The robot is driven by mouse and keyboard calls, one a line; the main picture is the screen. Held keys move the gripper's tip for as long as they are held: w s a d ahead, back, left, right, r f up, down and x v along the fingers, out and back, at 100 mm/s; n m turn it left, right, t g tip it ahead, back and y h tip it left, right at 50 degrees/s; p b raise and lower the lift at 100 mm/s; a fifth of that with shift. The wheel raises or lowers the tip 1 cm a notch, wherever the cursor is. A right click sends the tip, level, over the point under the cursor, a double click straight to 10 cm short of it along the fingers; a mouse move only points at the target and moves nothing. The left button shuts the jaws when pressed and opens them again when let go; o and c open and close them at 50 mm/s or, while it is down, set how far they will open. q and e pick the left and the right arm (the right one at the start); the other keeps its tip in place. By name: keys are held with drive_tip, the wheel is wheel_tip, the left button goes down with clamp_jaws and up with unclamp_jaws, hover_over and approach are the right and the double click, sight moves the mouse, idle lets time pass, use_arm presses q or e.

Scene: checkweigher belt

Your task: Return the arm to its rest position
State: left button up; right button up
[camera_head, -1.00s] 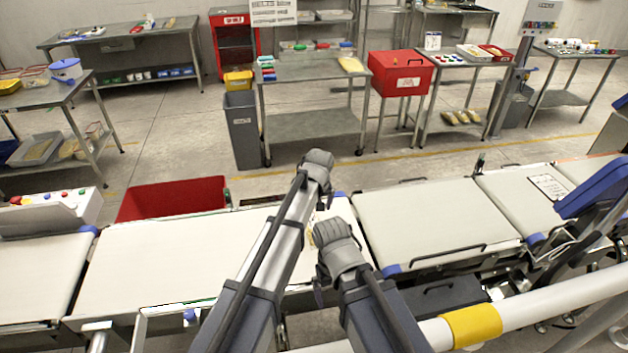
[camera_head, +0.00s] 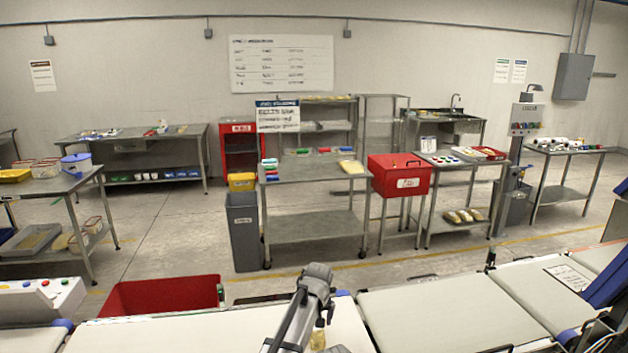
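My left gripper (camera_head: 318,290) shows at the bottom middle of the head view, above the belt. Its wrist hides the fingers, so I cannot tell whether it is open or shut. Only a small top part of my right gripper (camera_head: 335,349) shows at the bottom edge, and its fingers are out of the picture. A small yellowish thing (camera_head: 318,340) is partly visible on or above the belt between the two arms; I cannot tell whether either gripper touches it.
The white belt (camera_head: 230,335) runs across the bottom, with another belt section (camera_head: 450,310) to the right. A red bin (camera_head: 165,296) stands behind the belt at left. Tables (camera_head: 315,172), a red box (camera_head: 400,175) and a grey bin (camera_head: 243,232) stand across the open floor.

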use_arm(q)
drive_tip(key=shift+b+x, duration=0.8)
drive_tip(key=shift+x, duration=0.5)
use_arm(e)
wheel_tip(320, 180, down, 2)
drive_tip(key=shift+f, duration=0.2)
use_arm(q)
drive_tip(key=shift+r, duration=0.2)
use_arm(e)
drive_tip(key=shift+r, duration=0.15)
use_arm(q)
drive_tip(key=a+p+v, duration=0.1)
drive_tip(key=p+v, duration=1.1)
drive_tip(key=b+x, duration=0.8)
drive_tip(key=d+b+x, duration=0.1)
drive_tip(key=b+x, duration=0.3)
drive_tip(key=shift+f, duration=0.3)
wheel_tip(320, 180, up, 11)
drive_tip(key=p, duration=1)
drive_tip(key=shift+f, duration=0.15)
drive_tip(key=shift+a+p, duration=0.15)
drive_tip(key=shift+p, duration=0.15)
drive_tip(key=shift+w+a+f, duration=0.1)
drive_tip(key=shift+w+a, duration=0.2)
drive_tip(key=shift+a, duration=0.3)
use_arm(e)
wheel_tip(320, 180, up, 10)
